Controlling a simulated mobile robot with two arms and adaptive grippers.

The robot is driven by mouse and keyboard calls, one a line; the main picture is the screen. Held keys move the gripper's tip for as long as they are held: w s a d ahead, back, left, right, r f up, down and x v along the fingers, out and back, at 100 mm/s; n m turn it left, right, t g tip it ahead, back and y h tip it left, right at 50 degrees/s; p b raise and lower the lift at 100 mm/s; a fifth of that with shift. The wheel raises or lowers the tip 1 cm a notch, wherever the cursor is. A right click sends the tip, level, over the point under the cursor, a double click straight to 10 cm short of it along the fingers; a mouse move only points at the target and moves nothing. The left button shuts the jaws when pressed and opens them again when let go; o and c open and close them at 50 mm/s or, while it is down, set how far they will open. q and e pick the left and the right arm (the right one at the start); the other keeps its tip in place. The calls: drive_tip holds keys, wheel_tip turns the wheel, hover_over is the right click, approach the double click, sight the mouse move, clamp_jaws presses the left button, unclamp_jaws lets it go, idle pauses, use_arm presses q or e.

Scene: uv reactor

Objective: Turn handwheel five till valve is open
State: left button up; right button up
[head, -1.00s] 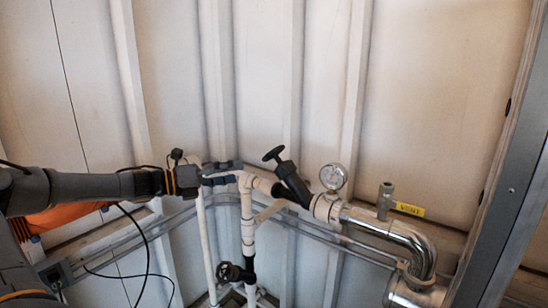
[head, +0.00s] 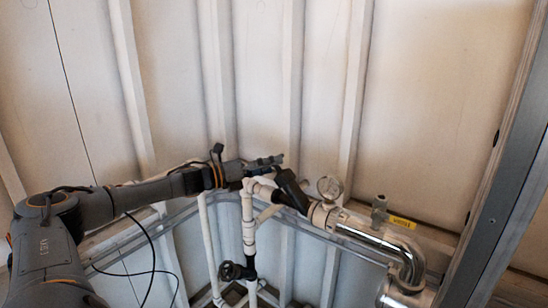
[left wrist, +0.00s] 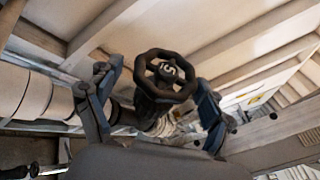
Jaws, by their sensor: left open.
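The handwheel (left wrist: 167,72), black and round with a "5" on its hub, shows large in the left wrist view between my two fingers. In the head view it is hidden or hard to make out behind my left gripper (head: 268,164). Its black slanted valve body (head: 291,190) shows just below the fingers, on the pipe. My left gripper is open, with one finger on each side of the wheel in the left wrist view (left wrist: 160,76). I cannot tell whether a finger touches the rim. My right gripper is not in view.
A pressure gauge (head: 330,187) stands just right of the valve, above the shiny steel pipe (head: 378,240). A yellow label (head: 402,222) is further right. A lower black handwheel (head: 231,271) sits on the white pipes below. The ribbed wall is close behind.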

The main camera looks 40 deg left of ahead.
use_arm(q)
drive_tip(key=shift+w+d, duration=0.3)
drive_tip(key=shift+w, duration=0.3)
drive_tip(key=shift+c, duration=0.4)
